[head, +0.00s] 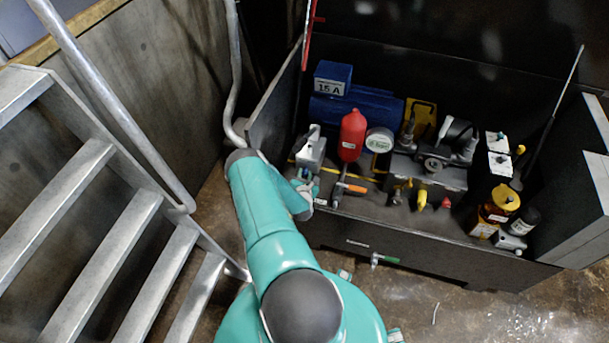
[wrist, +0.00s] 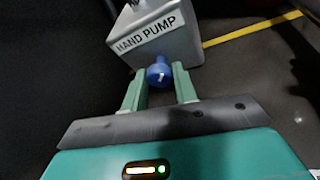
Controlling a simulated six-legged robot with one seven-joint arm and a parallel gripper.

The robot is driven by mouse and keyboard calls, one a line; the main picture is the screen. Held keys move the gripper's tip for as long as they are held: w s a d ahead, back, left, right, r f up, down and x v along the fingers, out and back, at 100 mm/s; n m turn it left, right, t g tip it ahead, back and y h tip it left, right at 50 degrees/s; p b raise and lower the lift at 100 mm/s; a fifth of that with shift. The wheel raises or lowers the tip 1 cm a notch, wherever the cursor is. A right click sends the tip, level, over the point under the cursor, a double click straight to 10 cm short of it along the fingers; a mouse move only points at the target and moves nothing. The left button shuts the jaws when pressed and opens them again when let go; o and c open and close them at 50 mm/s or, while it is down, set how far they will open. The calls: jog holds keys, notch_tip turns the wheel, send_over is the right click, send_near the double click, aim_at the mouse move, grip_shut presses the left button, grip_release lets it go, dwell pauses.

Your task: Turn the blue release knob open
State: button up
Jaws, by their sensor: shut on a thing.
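The blue release knob (wrist: 158,74) is on the near face of the grey hand pump (wrist: 155,38), just below its "HAND PUMP" label. In the wrist view my gripper (wrist: 160,82) has one finger on each side of the knob and is shut on it. A white mark shows on the knob's face. In the head view the hand pump (head: 311,150) stands at the left end of the dark cabinet. My gripper (head: 304,184) is in front of it there, and my arm partly hides that spot.
A red bottle (head: 351,136) stands right of the pump, and an orange-handled lever (head: 351,188) is close by. The cabinet's left wall (head: 275,105) is beside my arm. A metal staircase (head: 110,230) fills the left side. Valves and bottles stand farther right.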

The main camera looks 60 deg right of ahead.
jog(key=shift+m, duration=0.5)
jog(key=shift+t, duration=0.4)
jog(key=o, duration=1)
jog(key=shift+c, duration=0.2)
jog(key=v, duration=1.3)
jog(key=shift+a, duration=0.4)
jog(key=shift+s, duration=0.1)
